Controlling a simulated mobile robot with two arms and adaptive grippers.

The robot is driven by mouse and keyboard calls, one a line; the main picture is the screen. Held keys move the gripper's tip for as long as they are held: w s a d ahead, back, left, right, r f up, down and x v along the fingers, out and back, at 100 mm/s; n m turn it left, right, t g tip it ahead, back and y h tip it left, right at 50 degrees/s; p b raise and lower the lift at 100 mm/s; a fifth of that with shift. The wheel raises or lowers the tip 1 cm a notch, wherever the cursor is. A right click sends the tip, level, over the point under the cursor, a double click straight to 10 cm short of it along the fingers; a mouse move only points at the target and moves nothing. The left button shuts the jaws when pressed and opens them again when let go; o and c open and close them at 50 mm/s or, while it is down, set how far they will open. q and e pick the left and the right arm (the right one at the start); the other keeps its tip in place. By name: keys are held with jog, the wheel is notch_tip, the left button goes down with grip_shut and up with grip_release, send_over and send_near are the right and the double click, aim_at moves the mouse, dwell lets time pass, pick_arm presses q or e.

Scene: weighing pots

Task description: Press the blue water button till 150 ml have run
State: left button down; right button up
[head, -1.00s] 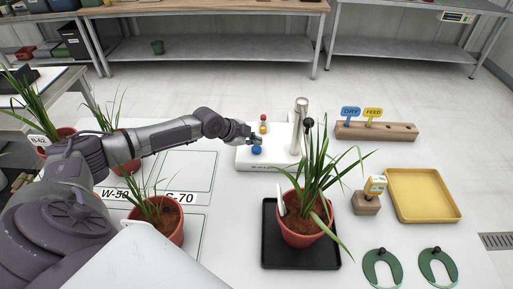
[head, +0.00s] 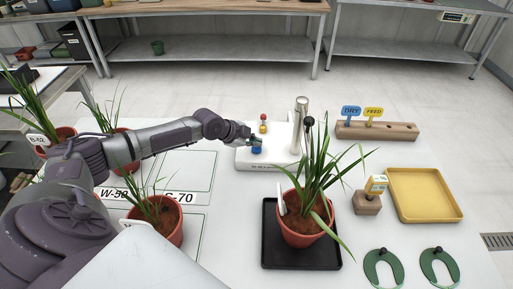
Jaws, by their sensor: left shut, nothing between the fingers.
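The blue water button (head: 257,150) sits at the front left of a white dispenser base (head: 262,160). My left gripper (head: 256,142) is shut and empty, its fingertips right over the blue button and seemingly touching it; the exact contact is too small to tell. A red button (head: 263,116) and a yellow button (head: 263,127) stand behind it. A silver column (head: 300,117) with a dark spout end rises at the base's right. A potted plant (head: 302,237) stands on a black tray (head: 276,262) in front. No volume reading is legible. My right gripper is not in view.
A wooden block (head: 390,132) holds blue DRY and yellow FEED tags. A yellow tray (head: 425,196), a small meter on a wooden block (head: 366,202) and two green collars (head: 382,269) lie at the right. Several potted plants stand left, near my arm.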

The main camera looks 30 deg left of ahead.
aim_at(255, 148)
pick_arm(q)
jog(key=shift+f, duration=0.25)
jog(key=shift+f+b, duration=0.5)
jog(key=shift+b, duration=0.1)
dwell(0.4)
jog(key=shift+r, duration=0.1)
jog(key=shift+r+p, duration=0.8)
jog(key=shift+r, duration=0.2)
notch_tip(255, 148, up, 5)
jog(key=p, duration=0.4)
jog(key=shift+r, duration=0.1)
dwell(1.1)
dwell(0.6)
